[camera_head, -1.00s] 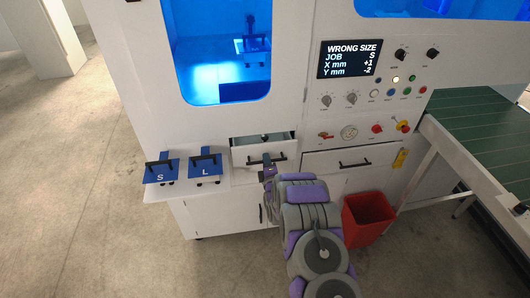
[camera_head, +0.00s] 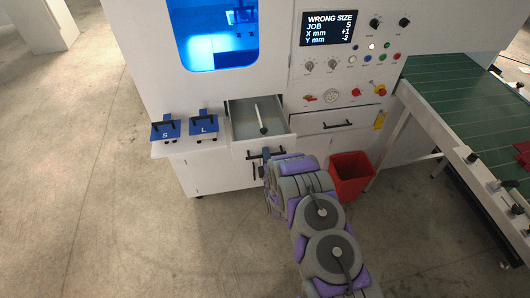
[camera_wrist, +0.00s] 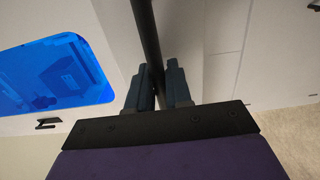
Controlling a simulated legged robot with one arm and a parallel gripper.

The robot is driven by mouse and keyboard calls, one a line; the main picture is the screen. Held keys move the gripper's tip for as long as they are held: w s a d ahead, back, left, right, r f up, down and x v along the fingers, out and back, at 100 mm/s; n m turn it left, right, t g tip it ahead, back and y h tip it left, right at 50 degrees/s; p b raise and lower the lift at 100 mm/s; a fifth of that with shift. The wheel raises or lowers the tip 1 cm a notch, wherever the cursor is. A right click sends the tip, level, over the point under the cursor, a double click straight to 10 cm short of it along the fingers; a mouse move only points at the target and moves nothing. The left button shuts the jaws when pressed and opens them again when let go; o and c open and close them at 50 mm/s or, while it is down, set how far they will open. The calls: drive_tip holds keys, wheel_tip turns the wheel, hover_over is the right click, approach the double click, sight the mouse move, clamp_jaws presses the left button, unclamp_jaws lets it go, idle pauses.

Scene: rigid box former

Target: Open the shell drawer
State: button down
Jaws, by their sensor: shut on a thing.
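The white drawer (camera_head: 257,120) under the blue window is pulled out and open, and its inside shows from above. A dark rod-like tool with a light shaft (camera_head: 261,118) lies in it. The drawer's black handle (camera_head: 258,153) is on its front panel. My gripper (camera_head: 266,156) is at this handle. In the wrist view my gripper (camera_wrist: 159,88) has its two fingers shut around the dark handle bar (camera_wrist: 147,35). The fingertips partly hide the bar.
Blue plates marked S (camera_head: 165,129) and L (camera_head: 204,124) sit on a white shelf left of the drawer. A second closed drawer (camera_head: 338,122) is to the right. A red bin (camera_head: 350,178) stands on the floor beside my arm. A green conveyor (camera_head: 465,100) is at right.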

drive_tip(key=shift+s+d+f, duration=0.1)
drive_tip(key=shift+s+f, duration=0.15)
drive_tip(key=shift+f, duration=0.05)
drive_tip(key=c, duration=1.3)
unclamp_jaws()
drive_tip(key=shift+w, duration=0.15)
drive_tip(key=shift+o, duration=0.4)
drive_tip(key=shift+r, duration=0.15)
